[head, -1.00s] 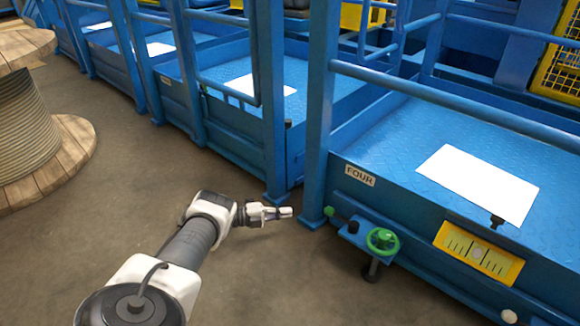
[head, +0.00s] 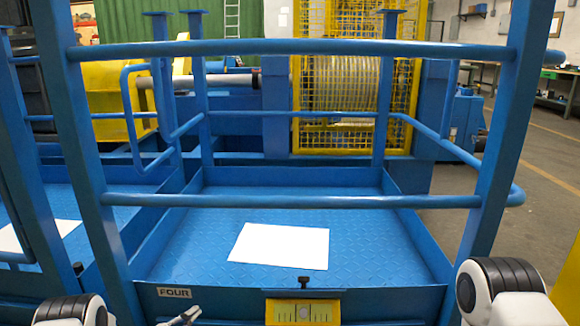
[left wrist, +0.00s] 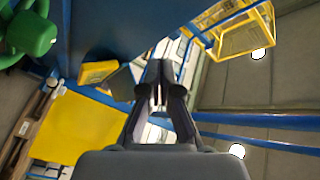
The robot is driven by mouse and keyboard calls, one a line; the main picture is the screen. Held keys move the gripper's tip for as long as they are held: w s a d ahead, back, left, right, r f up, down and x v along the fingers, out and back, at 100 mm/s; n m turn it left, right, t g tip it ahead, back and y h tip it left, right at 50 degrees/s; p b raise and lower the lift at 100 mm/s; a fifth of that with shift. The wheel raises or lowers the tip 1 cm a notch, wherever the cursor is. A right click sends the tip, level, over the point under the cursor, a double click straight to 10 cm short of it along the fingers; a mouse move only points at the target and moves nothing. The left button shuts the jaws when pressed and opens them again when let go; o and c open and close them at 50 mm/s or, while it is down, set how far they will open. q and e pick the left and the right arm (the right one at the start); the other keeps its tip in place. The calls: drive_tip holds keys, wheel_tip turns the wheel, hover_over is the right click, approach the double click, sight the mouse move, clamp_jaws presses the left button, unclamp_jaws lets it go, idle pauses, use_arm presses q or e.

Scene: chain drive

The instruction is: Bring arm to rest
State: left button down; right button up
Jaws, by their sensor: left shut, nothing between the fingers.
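My left arm (head: 72,309) shows at the bottom left of the head view. The tip of its gripper (head: 187,316) just reaches into the picture, below the FOUR label. In the left wrist view the left gripper (left wrist: 158,92) has its dark fingers together, with nothing between them. A green part (left wrist: 30,35), perhaps the handwheel, is at the upper left there, apart from the fingers. A link of my right arm (head: 500,290) shows at the bottom right of the head view. The right gripper is out of view.
The blue platform (head: 190,255), with posts and rails (head: 300,201), fills the middle ahead. A white sheet (head: 280,246) lies on it. A yellow scale plate (head: 302,312) is on its front edge. A yellow cage (head: 345,95) stands behind. Open floor (head: 545,165) shows at the right.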

use_arm(q)
drive_tip(key=s+d+f+n+g+y+p, duration=0.1)
drive_tip(key=s+d+f+n+g+y, duration=0.15)
drive_tip(key=s+d+n, duration=0.4)
drive_tip(key=s+d+f+n+g+y+p, duration=0.1)
drive_tip(key=s+d+f+n+g+y, duration=0.2)
drive_tip(key=s, duration=0.6)
drive_tip(key=s+a+n+g+y, duration=0.2)
drive_tip(key=s+n+g, duration=0.25)
drive_tip(key=s, duration=0.95)
drive_tip(key=s+a+n+g+y, duration=0.1)
drive_tip(key=s+n+g+y, duration=0.35)
drive_tip(key=s, duration=1.05)
wheel_tip(320, 180, up, 37)
drive_tip(key=m+g+h+p, duration=0.1)
drive_tip(key=h+p, duration=0.1)
drive_tip(key=p, duration=3.5)
drive_tip(key=shift+w+m+g+h+p, duration=0.35)
drive_tip(key=shift+w+h+p, duration=0.05)
drive_tip(key=shift+w, duration=0.05)
drive_tip(key=shift+a+r, duration=0.1)
